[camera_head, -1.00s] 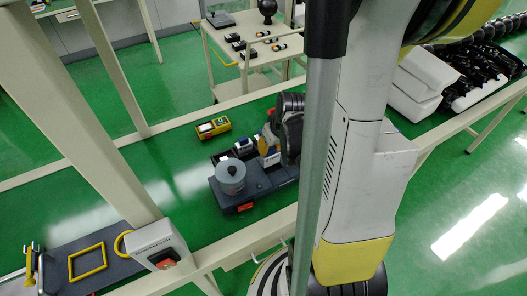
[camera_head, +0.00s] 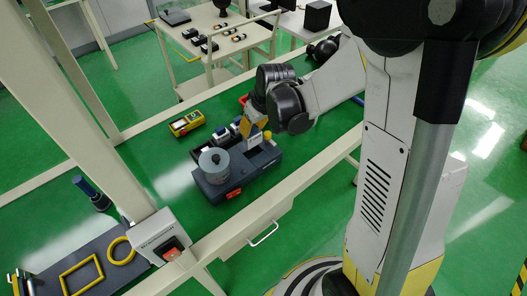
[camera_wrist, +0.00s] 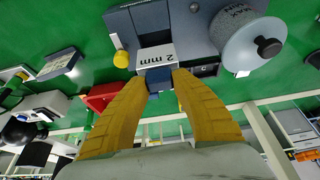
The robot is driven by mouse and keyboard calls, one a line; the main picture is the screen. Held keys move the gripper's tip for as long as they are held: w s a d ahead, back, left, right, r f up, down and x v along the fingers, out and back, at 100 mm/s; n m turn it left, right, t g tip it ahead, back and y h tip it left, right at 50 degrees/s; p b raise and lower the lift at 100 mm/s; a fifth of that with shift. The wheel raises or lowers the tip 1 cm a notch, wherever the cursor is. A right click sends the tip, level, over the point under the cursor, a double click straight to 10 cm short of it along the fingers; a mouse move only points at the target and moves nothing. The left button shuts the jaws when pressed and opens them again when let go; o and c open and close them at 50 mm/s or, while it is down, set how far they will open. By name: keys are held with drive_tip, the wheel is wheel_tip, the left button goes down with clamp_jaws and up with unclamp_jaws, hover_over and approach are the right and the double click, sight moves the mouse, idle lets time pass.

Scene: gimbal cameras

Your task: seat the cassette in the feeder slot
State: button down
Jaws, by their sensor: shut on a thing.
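My gripper (camera_wrist: 160,78) has yellow fingers shut on a dark blue cassette (camera_wrist: 157,84) with a white "2 mm" label. In the wrist view the cassette is against the blue-grey feeder (camera_wrist: 150,20), between a yellow knob (camera_wrist: 121,59) and a grey spool (camera_wrist: 252,42). The head view shows my gripper (camera_head: 253,122) over the right part of the feeder (camera_head: 240,182), with the white label (camera_head: 254,141) below the fingers. The slot is mostly hidden, and I cannot tell how deep the cassette sits.
The feeder stands on a green-topped bench. A yellow device (camera_head: 186,123) lies behind it, and a dark tray (camera_head: 204,144) is close by. A cream frame post (camera_head: 75,110) and a grey box (camera_head: 160,236) are left. Clear green surface lies left of the feeder.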

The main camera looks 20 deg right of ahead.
sight(253, 144)
wheel_tip(253, 144, down, 8)
drive_tip(key=b, duration=0.2)
drive_tip(key=shift+w+r+b, duration=0.1)
drive_tip(key=shift+r+b, duration=0.1)
drive_tip(key=shift+b, duration=0.1)
drive_tip(key=shift+r, duration=0.15)
drive_tip(key=c, duration=1.5)
unclamp_jaws()
drive_tip(key=shift+f, duration=0.25)
drive_tip(key=o, duration=0.4)
drive_tip(key=shift+c, duration=0.2)
drive_tip(key=shift+r, duration=0.1)
